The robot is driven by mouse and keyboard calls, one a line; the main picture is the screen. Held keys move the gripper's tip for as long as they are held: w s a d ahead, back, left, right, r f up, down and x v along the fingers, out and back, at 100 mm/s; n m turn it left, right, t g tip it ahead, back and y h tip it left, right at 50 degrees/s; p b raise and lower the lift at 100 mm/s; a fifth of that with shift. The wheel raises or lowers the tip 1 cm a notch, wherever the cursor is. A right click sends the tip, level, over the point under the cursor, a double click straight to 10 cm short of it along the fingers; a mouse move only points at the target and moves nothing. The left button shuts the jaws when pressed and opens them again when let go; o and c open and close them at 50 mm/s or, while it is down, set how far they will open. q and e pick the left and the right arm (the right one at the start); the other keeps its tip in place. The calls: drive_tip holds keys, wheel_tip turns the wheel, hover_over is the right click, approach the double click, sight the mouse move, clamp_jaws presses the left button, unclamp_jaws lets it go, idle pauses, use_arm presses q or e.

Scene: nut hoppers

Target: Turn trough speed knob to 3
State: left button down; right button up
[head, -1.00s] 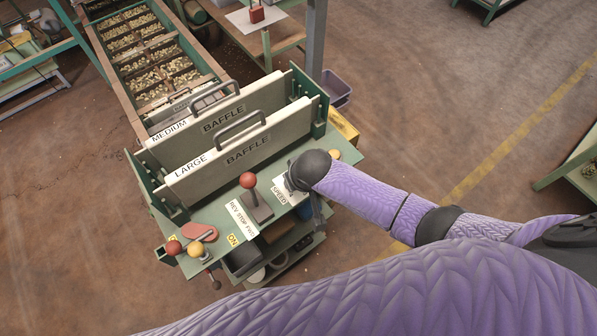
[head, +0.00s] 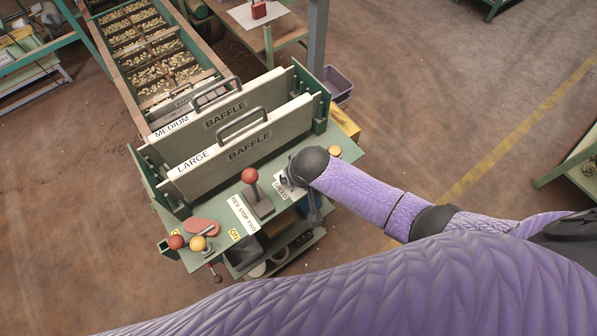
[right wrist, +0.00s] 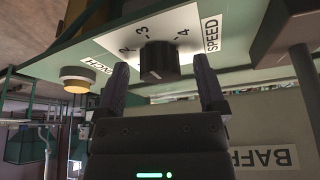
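The trough speed knob (right wrist: 158,62) is a dark round knob on a white scale plate (right wrist: 190,22) marked SPEED, with 2, 3 and 4 legible around it. I cannot make out where its pointer stands. My right gripper (right wrist: 162,84) is open, with one finger on each side of the knob in the right wrist view. I cannot tell whether the fingers touch it. In the head view, the SPEED plate (head: 281,188) is partly visible beside my right wrist, which hides the knob. My left gripper is not in view.
A red-balled lever (head: 250,176) stands left of the SPEED plate on the green panel. A yellowish button (head: 335,151) is to its right, also visible in the wrist view (right wrist: 78,78). Baffle plates (head: 246,147) rise behind. Red and yellow knobs (head: 198,243) sit at the panel's left end.

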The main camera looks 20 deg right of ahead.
drive_tip(key=shift+r, duration=0.1)
drive_tip(key=p+v, duration=0.5)
drive_tip(key=v, duration=0.4)
drive_tip(key=shift+r, duration=0.35)
drive_tip(key=shift+s, duration=0.2)
